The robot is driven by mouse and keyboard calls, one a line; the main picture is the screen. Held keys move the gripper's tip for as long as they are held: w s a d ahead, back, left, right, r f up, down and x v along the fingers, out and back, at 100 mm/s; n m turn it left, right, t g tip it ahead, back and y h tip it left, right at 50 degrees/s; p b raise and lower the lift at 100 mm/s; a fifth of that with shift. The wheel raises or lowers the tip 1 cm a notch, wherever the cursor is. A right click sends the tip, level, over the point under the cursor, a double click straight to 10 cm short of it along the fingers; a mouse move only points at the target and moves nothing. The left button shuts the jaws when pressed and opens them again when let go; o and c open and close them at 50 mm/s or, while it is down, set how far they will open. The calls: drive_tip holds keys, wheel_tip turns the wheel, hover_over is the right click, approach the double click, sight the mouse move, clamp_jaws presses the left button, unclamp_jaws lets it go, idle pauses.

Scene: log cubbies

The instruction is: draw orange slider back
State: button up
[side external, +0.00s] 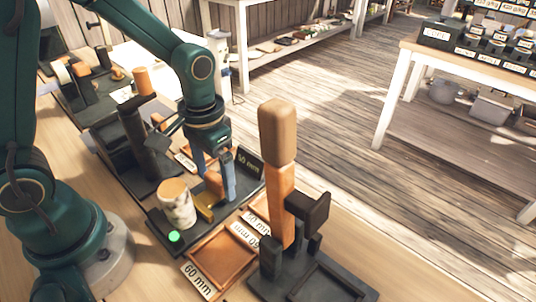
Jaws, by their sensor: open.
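My gripper (213,177) points down over a dark tray (158,226) near the middle of the side external view. Its two blue-grey fingers are apart. A small orange-brown block (213,184) shows between or just behind the fingers; I cannot tell whether they touch it. A tall orange upright piece (280,205) with a rounded tan top stands in a black fixture (262,287) to the right of my gripper. Which of these orange pieces is the slider is not clear from this view.
A pale log piece (177,204), a yellow piece (204,205) and a glowing green dot (174,237) are close left of the fingers. A black post (140,135) with an orange cylinder stands behind left. Wooden trays marked "60 mm" (222,257) lie in front.

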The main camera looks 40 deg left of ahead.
drive_tip(key=shift+f, duration=0.1)
clamp_jaws()
drive_tip(key=shift+w, duration=1.8)
unclamp_jaws()
drive_tip(key=shift+r, duration=2.65)
